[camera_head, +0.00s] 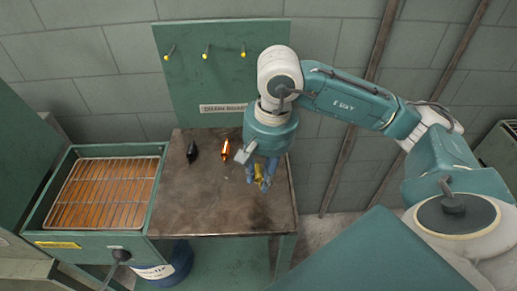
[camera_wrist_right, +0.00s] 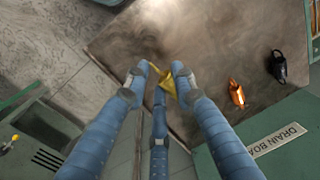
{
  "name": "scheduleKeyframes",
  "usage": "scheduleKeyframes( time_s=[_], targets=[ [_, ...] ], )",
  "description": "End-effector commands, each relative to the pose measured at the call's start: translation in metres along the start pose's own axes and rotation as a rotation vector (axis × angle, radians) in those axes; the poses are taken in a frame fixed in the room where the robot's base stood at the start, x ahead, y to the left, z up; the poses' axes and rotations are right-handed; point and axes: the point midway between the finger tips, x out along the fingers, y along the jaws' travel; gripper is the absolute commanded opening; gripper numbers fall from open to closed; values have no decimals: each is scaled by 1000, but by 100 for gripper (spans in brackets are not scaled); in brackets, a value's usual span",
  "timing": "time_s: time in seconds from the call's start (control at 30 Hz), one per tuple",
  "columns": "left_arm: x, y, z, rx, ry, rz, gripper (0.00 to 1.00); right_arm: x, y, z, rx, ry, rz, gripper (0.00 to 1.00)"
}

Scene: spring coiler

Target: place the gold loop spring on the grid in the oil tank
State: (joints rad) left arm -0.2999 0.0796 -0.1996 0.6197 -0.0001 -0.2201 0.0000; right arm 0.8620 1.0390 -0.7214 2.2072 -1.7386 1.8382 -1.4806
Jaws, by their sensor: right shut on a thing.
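The gold loop spring (camera_head: 258,171) is between the fingers of my right gripper (camera_head: 261,180), over the right part of the worktable. In the right wrist view the gold spring (camera_wrist_right: 168,84) shows as a small yellow piece pinched at the blue fingertips, partly hidden by them. Its height above the table is hard to tell. The oil tank (camera_head: 152,165) is a green open box at the left, and the wire grid (camera_head: 107,188) lies in it over orange-brown oil. No item shows on the grid. My left gripper is out of view.
The brown worktable (camera_head: 215,205) adjoins the tank's right side. An orange spring-like piece (camera_head: 225,151) and a black piece (camera_head: 192,152) lie near its back edge. A green drain board (camera_head: 190,85) with yellow-tipped pegs stands behind. A blue drum (camera_head: 165,268) is below.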

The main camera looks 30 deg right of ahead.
Motion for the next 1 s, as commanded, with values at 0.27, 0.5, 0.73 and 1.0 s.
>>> scheduleKeyframes(
  time_s=[0.27,0.5,0.73,1.0],
  targets=[
    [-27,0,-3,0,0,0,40,-4,-10,-75,4,-2,0,0],
    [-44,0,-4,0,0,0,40,-2,-17,-129,3,-2,-1,0],
    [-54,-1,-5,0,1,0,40,26,-14,-137,-2,-3,2,0],
    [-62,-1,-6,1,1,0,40,48,-12,-136,-2,-5,1,0]
  ],
)
